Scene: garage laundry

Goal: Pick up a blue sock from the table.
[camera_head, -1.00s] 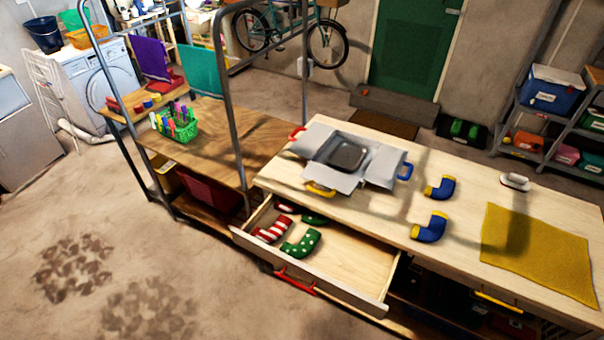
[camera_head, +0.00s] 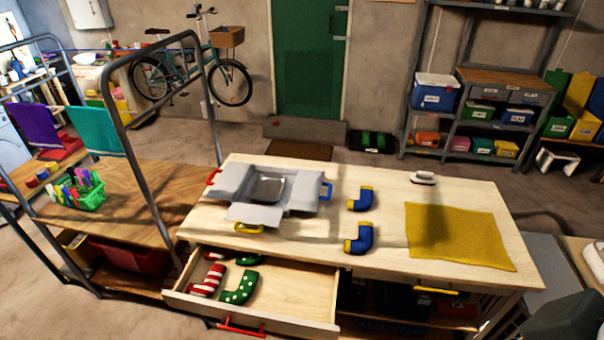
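Two blue socks with yellow cuffs lie on the light wooden table (camera_head: 390,272). The farther blue sock (camera_head: 363,201) is right of the grey open box. The nearer blue sock (camera_head: 361,239) lies close to the table's front edge. The open drawer (camera_head: 290,290) below the table front holds red-and-white striped socks (camera_head: 208,281) and green socks with white dots (camera_head: 239,287). Neither of my grippers is in view. A dark shape at the lower right corner cannot be made out clearly.
A yellow cloth (camera_head: 455,237) and a small iron (camera_head: 424,178) are at the right. A wooden shelf unit with a metal frame (camera_head: 160,225) stands left. The drawer juts out in front.

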